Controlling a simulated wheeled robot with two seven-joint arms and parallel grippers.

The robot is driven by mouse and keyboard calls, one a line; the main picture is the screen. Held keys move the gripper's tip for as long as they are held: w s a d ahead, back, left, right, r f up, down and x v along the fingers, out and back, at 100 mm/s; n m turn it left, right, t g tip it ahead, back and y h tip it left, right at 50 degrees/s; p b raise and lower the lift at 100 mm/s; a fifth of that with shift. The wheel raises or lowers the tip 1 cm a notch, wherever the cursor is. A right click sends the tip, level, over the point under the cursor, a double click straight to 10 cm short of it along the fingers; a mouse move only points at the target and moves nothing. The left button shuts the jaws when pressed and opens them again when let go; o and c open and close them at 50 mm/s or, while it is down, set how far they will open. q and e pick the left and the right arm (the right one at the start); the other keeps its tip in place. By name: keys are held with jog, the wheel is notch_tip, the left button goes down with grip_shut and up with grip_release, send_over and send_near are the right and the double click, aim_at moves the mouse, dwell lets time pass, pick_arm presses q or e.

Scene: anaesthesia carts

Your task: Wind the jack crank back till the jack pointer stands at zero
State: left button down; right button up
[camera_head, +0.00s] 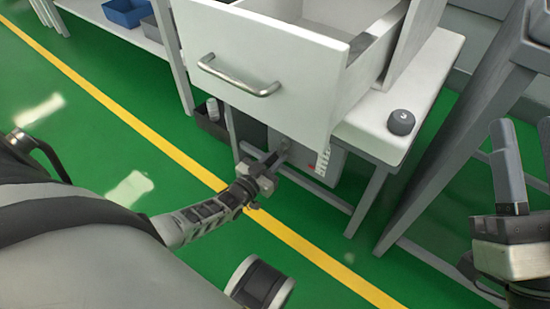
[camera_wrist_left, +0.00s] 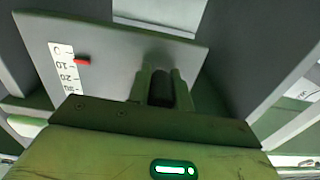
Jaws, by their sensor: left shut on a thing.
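The jack's grey panel (camera_head: 326,174) sits under the white drawer and also shows in the left wrist view (camera_wrist_left: 115,60). It carries a white scale (camera_wrist_left: 66,68) marked from 0 downward in tens. The red jack pointer (camera_wrist_left: 82,60) stands between 0 and 10, short of the zero mark. My left gripper (camera_head: 273,160) reaches in at the panel. In the left wrist view its fingers (camera_wrist_left: 161,85) are shut on the dark crank handle (camera_wrist_left: 160,92), which they mostly hide. My right gripper (camera_head: 523,130) is at the right edge, away from the jack, its fingers apart and empty.
The white drawer (camera_head: 270,115) with its metal handle (camera_head: 238,80) hangs out just above my left gripper. A dark grey knob (camera_head: 401,122) sits on the white top (camera_head: 380,135). A dark bin (camera_head: 212,122) and table legs stand nearby. Green floor is open at left.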

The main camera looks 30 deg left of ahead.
aim_at(272, 133)
pick_arm(q)
jog(key=shift+a, duration=0.1)
